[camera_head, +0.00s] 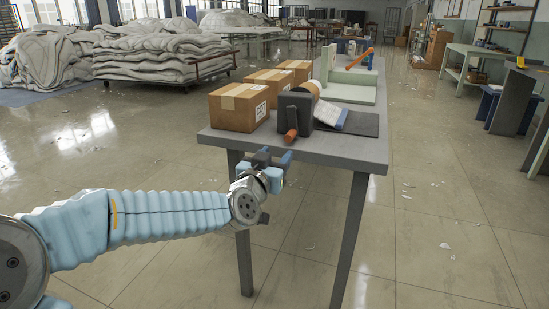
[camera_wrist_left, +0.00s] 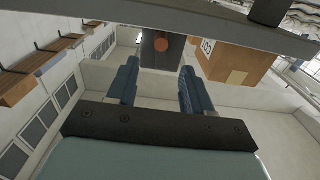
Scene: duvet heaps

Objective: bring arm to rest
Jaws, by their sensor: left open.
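My left arm (camera_head: 140,218), in a pale blue ribbed sleeve, reaches in from the left in the head view. My left gripper (camera_head: 272,160) is in front of the near end of a grey table (camera_head: 300,149), close to its front edge. Its two blue fingers stand apart with nothing between them. In the left wrist view the open gripper (camera_wrist_left: 158,80) also shows empty. Whether it touches the table edge I cannot tell. My right gripper is in neither view.
On the table are several cardboard boxes (camera_head: 237,108), a dark dispenser (camera_head: 296,107) with an orange-red handle (camera_head: 291,136), and a dark mat (camera_head: 358,124). Duvet heaps (camera_head: 160,55) lie at the back left. A green bench (camera_head: 470,58) stands at right. Floor right of the table is mostly clear.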

